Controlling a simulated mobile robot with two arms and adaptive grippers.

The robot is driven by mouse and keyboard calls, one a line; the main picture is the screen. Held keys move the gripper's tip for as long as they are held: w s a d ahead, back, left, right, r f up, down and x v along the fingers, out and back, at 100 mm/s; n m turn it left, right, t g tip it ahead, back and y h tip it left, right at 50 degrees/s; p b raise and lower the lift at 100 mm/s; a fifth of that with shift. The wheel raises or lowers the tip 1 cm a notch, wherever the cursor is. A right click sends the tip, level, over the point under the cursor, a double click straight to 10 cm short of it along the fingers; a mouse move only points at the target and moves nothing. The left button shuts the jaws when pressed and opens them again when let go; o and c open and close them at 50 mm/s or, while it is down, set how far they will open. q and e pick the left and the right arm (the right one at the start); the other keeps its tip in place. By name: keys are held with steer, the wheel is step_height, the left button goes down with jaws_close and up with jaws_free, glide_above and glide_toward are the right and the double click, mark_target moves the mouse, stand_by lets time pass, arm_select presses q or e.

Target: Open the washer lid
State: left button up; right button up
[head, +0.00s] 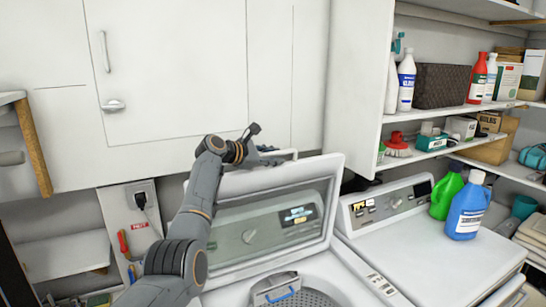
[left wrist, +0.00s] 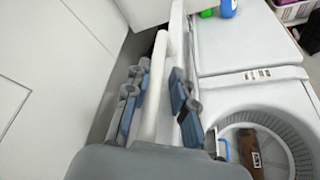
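The washer lid (head: 325,172) stands raised, tilted back toward the wall cabinets, with the control panel showing through its window. The washer's opening shows below it, with the drum (left wrist: 285,150) visible in the left wrist view. My left gripper (head: 262,148) is at the lid's top edge, by a white handle bar (left wrist: 157,85). In the left wrist view, the left gripper (left wrist: 158,100) has its fingers apart on either side of this bar, with gaps visible. Part of the gripper is hidden in the head view. My right gripper is not in view.
White cabinets (head: 180,70) stand close behind the lid. A second white machine (head: 430,240) to the right carries a blue bottle (head: 466,212) and a green bottle (head: 445,195). Shelves (head: 450,145) with bottles and boxes are at the upper right.

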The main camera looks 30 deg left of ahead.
arm_select(q)
steer(key=shift+s+a+r, duration=0.15)
steer(key=shift+s+r, duration=0.2)
steer(key=shift+s, duration=0.15)
steer(key=v, duration=1.1)
steer(key=shift+f, duration=0.15)
